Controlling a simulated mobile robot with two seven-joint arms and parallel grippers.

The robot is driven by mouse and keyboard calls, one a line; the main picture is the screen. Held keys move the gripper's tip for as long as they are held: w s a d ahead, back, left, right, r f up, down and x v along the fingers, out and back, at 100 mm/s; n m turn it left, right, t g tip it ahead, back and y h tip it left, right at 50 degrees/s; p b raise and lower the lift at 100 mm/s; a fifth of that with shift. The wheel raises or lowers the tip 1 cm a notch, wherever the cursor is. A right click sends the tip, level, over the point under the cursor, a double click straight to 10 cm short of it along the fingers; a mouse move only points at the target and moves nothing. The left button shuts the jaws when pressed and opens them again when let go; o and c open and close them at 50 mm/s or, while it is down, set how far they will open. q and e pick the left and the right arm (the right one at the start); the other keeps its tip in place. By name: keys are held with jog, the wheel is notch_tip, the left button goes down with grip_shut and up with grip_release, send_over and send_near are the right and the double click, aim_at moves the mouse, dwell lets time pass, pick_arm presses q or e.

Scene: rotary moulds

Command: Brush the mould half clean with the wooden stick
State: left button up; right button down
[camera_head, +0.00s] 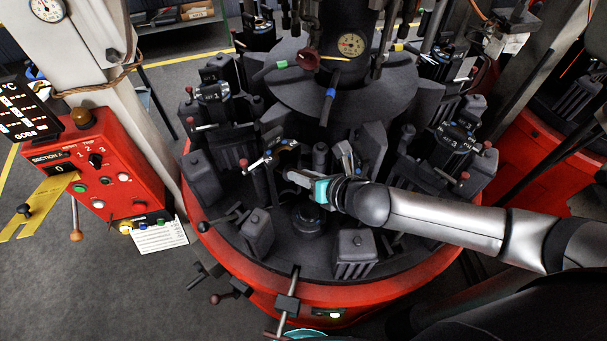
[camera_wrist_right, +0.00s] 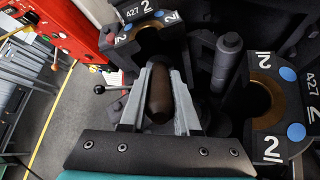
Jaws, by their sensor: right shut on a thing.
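My right gripper (camera_head: 298,179) reaches in from the right over the near side of the round machine. In the right wrist view, its grey fingers (camera_wrist_right: 158,98) are shut on a dark brown, rounded wooden stick (camera_wrist_right: 159,92). Two open mould halves show there, both marked 2 and 427 with blue dots. One mould half (camera_wrist_right: 147,40) lies beyond the fingertips, and the other mould half (camera_wrist_right: 268,104) is to the right. Both have a brownish, curved cavity. I cannot tell whether the stick touches either. In the head view, a mould half (camera_head: 276,153) is just beyond my fingertips. My left gripper is not in view.
The round machine has a red rim (camera_head: 375,291) and several dark mould stations around a central column (camera_head: 343,50). A red control box (camera_head: 105,165) stands at the left. A dark post (camera_wrist_right: 227,60) rises between the mould halves. Grey floor (camera_head: 110,285) is free at lower left.

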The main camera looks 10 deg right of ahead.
notch_tip(320, 180, down, 7)
jog(key=b, duration=0.4)
jog(key=shift+w+r, duration=0.15)
dwell(0.4)
jog(key=s+d, duration=0.2)
jog(key=s, duration=0.3)
jog(key=shift+s+d+p, duration=0.2)
jog(key=shift+d+p, duration=0.15)
